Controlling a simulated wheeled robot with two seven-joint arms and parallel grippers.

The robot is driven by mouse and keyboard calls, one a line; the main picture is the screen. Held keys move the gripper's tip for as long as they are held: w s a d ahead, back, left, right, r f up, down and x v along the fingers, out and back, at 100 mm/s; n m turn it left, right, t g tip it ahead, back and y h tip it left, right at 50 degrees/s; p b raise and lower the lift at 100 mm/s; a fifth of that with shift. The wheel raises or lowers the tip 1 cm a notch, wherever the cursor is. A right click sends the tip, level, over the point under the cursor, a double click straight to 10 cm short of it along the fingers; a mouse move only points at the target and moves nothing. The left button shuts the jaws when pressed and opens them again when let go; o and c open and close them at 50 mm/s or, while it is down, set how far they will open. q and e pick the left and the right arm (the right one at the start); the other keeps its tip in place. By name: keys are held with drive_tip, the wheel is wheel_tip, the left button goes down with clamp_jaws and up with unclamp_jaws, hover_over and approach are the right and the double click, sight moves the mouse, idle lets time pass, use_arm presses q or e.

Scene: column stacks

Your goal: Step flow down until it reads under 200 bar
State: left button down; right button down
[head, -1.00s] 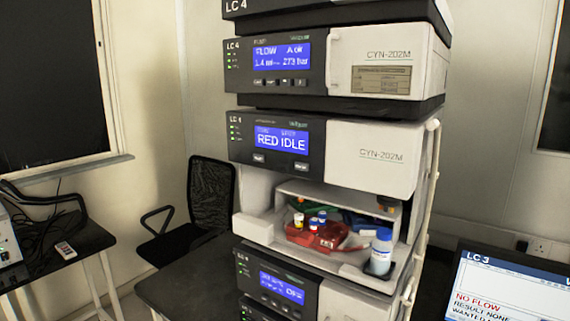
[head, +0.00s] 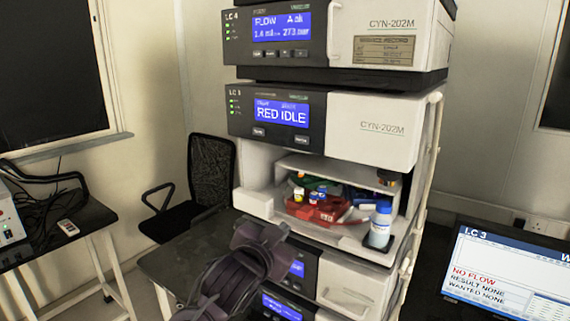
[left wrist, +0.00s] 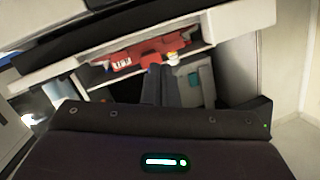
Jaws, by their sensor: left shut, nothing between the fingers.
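The flow module's blue display (head: 282,28) is near the top of the stack in the head view. It shows FLOW, about 1.4 ml and 273 bar. A row of small buttons (head: 280,54) sits just under it. My left gripper (head: 262,234) is low in the head view, in front of the stack, well below the flow display and its buttons. In the left wrist view the fingers (left wrist: 160,88) are together with nothing between them, pointing toward the open shelf. My right gripper is not in view.
Below the flow module, another module's display (head: 282,114) reads RED IDLE. A chair (head: 212,170) stands behind left.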

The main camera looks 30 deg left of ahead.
use_arm(q)
wheel_tip(320, 180, up, 17)
drive_tip(key=a+m+t, duration=0.1)
drive_tip(key=a+t, duration=0.2)
drive_tip(key=t, duration=0.3)
drive_tip(key=m+t+h, duration=0.2)
drive_tip(key=m+t, duration=0.1)
drive_tip(key=t, duration=0.2)
approach(286, 54)
drive_tip(key=s+a+r, duration=0.1)
drive_tip(key=s+r, duration=0.5)
drive_tip(key=shift+a, duration=0.2)
drive_tip(key=shift+w, duration=0.1)
drive_tip(key=shift+w+d+p, duration=0.2)
drive_tip(key=shift+w+p, duration=0.45)
drive_tip(key=shift+w, duration=1.5)
drive_tip(key=shift+w+d+p, duration=0.15)
drive_tip(key=shift+w+p, duration=0.5)
drive_tip(key=shift+w, duration=1.55)
drive_tip(key=shift+w, duration=0.1)
drive_tip(key=shift+w+d, duration=0.1)
drive_tip(key=shift+w, duration=0.25)
